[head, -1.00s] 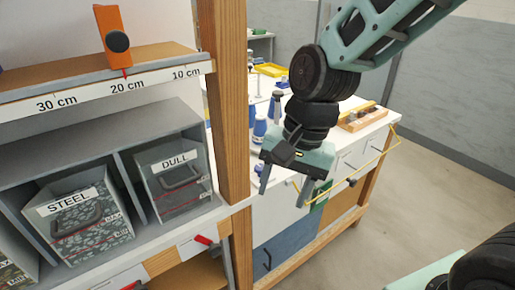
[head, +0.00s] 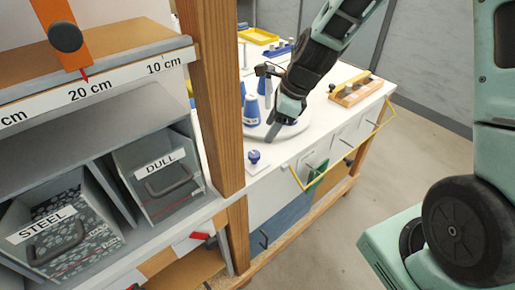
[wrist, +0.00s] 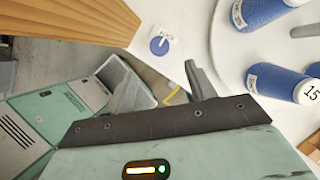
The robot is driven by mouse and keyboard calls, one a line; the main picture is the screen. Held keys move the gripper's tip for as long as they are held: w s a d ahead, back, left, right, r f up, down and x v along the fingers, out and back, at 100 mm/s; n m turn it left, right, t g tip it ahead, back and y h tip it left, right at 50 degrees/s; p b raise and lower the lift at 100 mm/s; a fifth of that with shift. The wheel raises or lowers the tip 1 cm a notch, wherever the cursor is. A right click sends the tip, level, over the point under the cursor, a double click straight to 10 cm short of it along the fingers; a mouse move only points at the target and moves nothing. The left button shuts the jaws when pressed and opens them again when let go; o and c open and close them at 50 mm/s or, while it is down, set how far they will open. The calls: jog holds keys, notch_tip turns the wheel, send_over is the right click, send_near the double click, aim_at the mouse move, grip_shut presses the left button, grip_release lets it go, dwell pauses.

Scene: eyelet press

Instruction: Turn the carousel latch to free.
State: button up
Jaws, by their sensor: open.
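The latch is probably the small blue knob (head: 254,157) on the white bench top, in front of the carousel; in the wrist view the blue knob (wrist: 159,46) sits beside a small white label too blurred to read. The carousel (head: 295,128) is a pale round plate carrying blue cones (head: 251,110); the plate also shows in the wrist view (wrist: 228,65). My gripper (head: 272,132) is over the carousel's near edge, to the right of the knob and apart from it. In the wrist view its two fingers (wrist: 163,86) are spread with nothing between them.
A wooden post (head: 208,95) and shelf bins labelled STEEL (head: 50,228) and DULL (head: 155,170) stand to the left. A wooden block rack (head: 358,88) and a yellow tray (head: 258,36) lie farther along the bench. A yellow rail (head: 340,160) runs along its front.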

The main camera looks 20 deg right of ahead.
aim_at(255, 154)
jog(key=x, duration=0.9)
jog(key=shift+w+a+f, duration=0.1)
jog(key=shift+a+f, duration=0.05)
jog(key=shift+f, duration=0.2)
jog(key=c, duration=1)
